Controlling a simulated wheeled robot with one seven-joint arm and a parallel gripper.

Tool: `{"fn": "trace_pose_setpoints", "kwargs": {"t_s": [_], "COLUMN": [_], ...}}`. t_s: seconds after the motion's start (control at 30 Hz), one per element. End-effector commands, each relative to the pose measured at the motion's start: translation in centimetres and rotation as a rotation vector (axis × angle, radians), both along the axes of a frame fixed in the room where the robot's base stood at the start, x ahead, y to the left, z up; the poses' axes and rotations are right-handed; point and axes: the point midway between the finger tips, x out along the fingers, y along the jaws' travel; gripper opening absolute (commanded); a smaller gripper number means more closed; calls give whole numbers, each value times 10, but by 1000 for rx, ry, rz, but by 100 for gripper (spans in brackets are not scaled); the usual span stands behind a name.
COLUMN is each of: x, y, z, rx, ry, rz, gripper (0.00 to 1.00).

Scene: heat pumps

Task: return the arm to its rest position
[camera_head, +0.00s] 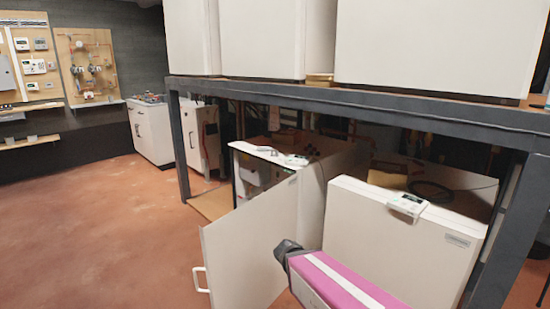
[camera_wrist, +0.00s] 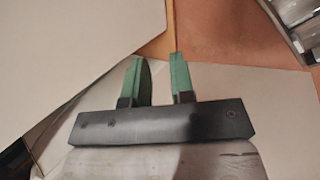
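My gripper (camera_wrist: 157,62) shows in the wrist view with two green fingers held apart. Nothing is between them. A pale panel lies behind the fingers, and a reddish floor strip shows past their tips. In the head view part of my arm, pink with a white stripe, enters at the bottom right. It is in front of a white heat pump unit (camera_head: 400,240) and beside an open white door (camera_head: 255,250). The fingers cannot be made out in the head view.
The open door with its white handle (camera_head: 200,280) stands out from an open unit (camera_head: 320,190). A dark metal frame (camera_head: 350,105) carries large white units above. Open reddish floor (camera_head: 90,220) lies to the left.

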Motion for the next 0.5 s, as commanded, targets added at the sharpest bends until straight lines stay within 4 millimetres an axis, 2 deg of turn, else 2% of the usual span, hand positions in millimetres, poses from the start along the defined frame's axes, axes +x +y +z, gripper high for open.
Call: {"fn": "trace_pose_setpoints", "kwargs": {"t_s": [0.03, 0.2, 0.5], "x": [0, -3, -3], "y": [-12, -37, -63], "z": [2, 6, 21], "rx": [56, 259, 540], "ry": [2, 12, 21], "rz": [-79, -341, -680], "gripper": [23, 23, 23]}}
